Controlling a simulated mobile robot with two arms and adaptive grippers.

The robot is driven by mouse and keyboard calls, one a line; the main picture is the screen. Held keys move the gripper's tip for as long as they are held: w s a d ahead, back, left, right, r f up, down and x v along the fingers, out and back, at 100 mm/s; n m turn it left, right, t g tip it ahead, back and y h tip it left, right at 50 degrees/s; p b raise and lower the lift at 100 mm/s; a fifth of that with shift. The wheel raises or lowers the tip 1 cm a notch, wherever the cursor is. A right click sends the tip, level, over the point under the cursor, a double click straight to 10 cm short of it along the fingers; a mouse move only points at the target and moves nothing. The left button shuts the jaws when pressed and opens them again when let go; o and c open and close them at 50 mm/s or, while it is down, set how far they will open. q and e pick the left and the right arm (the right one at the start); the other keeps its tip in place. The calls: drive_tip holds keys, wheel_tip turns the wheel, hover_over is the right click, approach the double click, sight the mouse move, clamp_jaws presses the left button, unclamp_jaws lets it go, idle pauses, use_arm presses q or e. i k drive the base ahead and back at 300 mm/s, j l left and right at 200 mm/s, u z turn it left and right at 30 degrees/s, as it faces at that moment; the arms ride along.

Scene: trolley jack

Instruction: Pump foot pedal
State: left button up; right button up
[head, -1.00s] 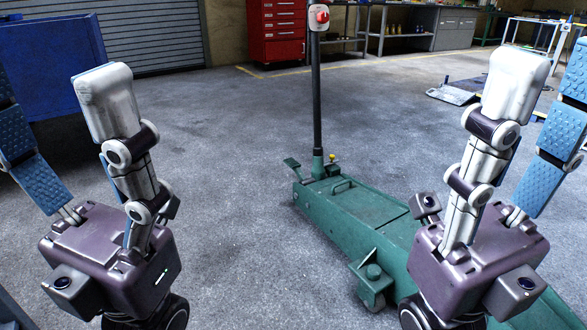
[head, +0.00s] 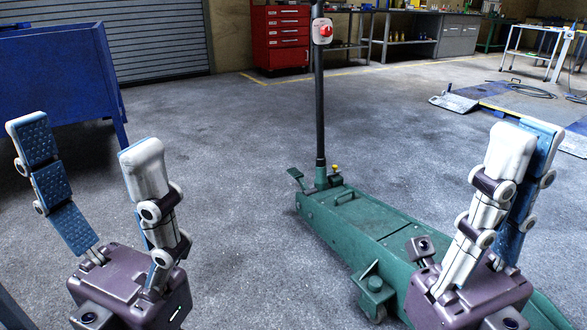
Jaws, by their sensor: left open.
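The green trolley jack (head: 345,222) stands on the floor in the middle of the head view, its body running toward the lower right. A small green foot pedal (head: 296,174) sticks out at its far left end, beside the foot of the upright black handle (head: 319,100). My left gripper (head: 86,140) is at the left, open and empty, fingers pointing up, well apart from the pedal. My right gripper (head: 528,145) is at the right, fingers up, in front of the jack's near end and hiding part of it. Its fingers overlap in the picture, so their gap is unclear.
A blue metal bench (head: 60,75) stands at the left. A red drawer cabinet (head: 281,38) and grey workbenches (head: 457,35) line the back wall. A low blue and grey platform (head: 505,105) lies at the right. The floor between my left gripper and the jack is clear.

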sight(295, 172)
drive_tip(key=i+j, duration=0.3)
drive_tip(key=i, duration=0.2)
drive_tip(key=i+j+u, duration=0.15)
drive_tip(key=i+j, duration=0.15)
drive_tip(key=i, duration=0.2)
drive_tip(key=i+j, duration=0.2)
drive_tip(key=i, duration=0.3)
drive_tip(key=i+j+u, duration=0.1)
drive_tip(key=i+j, duration=0.15)
drive_tip(key=i, duration=0.25)
drive_tip(key=i+j, duration=0.2)
drive_tip(key=i, duration=0.3)
drive_tip(key=u, duration=0.05)
